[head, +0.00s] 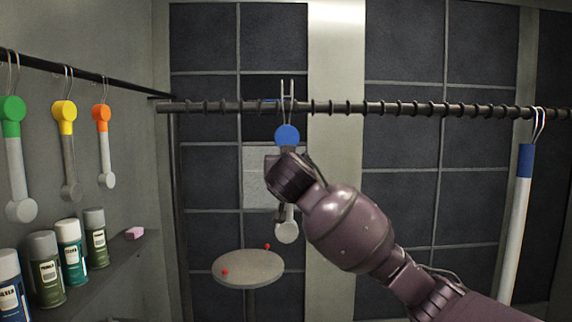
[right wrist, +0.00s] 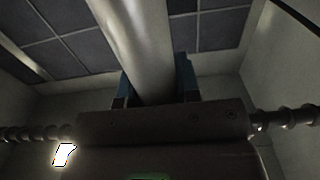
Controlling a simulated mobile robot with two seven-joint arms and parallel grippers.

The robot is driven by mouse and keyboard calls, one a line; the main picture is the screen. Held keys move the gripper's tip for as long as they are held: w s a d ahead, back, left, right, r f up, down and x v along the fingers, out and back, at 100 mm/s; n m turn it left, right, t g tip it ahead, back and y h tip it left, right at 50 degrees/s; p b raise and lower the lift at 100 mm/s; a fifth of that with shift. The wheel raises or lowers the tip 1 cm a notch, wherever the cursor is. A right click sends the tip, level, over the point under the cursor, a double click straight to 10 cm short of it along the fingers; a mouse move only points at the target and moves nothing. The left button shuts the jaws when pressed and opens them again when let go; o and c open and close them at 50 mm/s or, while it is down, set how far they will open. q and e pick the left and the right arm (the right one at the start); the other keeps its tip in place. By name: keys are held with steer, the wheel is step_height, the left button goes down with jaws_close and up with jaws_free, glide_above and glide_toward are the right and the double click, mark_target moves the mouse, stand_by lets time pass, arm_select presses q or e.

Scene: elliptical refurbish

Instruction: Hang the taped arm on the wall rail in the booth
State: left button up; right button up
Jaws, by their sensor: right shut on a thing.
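An arm with a round blue head (head: 287,135) and a white rounded lower end (head: 286,232) hangs upright in my right gripper (head: 284,178). Its middle is hidden behind the gripper. A thin wire hook (head: 287,92) rises from the blue head and overlaps the dark ringed rail (head: 400,108). I cannot tell whether the hook rests on the rail. In the right wrist view, the pale tube (right wrist: 138,45) lies between the two blue fingers of the right gripper (right wrist: 153,88), which are shut on it. My left gripper is in neither view.
A white pole with a blue band (head: 525,160) hangs from the rail at right. Green (head: 12,109), yellow (head: 65,111) and orange-headed (head: 102,112) arms hang on a left side rail. Spray cans (head: 70,250) and a pink block (head: 134,233) stand below. A round table (head: 248,267) stands at the back.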

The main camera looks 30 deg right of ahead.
steer(key=v, duration=0.8)
steer(key=shift+p, duration=0.45)
stand_by(0.4)
